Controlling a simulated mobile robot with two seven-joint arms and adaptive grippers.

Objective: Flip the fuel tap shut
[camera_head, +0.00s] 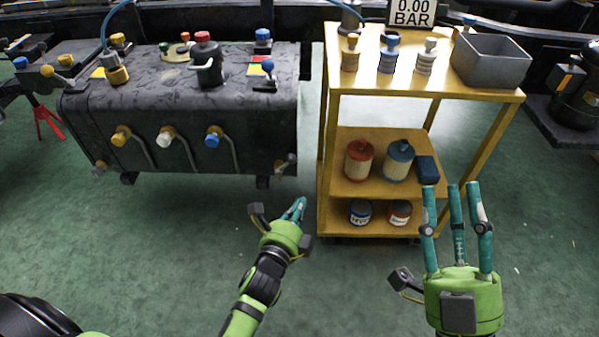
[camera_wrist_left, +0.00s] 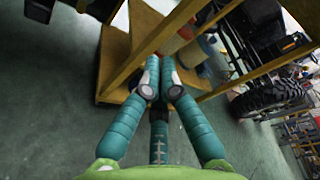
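A dark tank (camera_head: 245,120) stands at the left in the head view. Along its front are a yellow tap (camera_head: 121,136), a white tap (camera_head: 165,135) and a blue tap (camera_head: 213,137), each by a bent pipe. A blue-knobbed lever (camera_head: 268,68) stands on its top right beside a coloured plate. I cannot tell which one is the fuel tap. My left gripper (camera_head: 298,207) is below and right of the tank, apart from it. Its fingers draw together with nothing between them, also in the left wrist view (camera_wrist_left: 160,75). My right gripper (camera_head: 453,190) is open and empty, in front of the cart.
A yellow cart (camera_head: 430,90) stands right of the tank, with a grey bin (camera_head: 490,62) and several fittings on top. Its shelves hold a red filter (camera_head: 359,160), a blue filter (camera_head: 398,160) and small cans. The green floor before the tank is clear.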

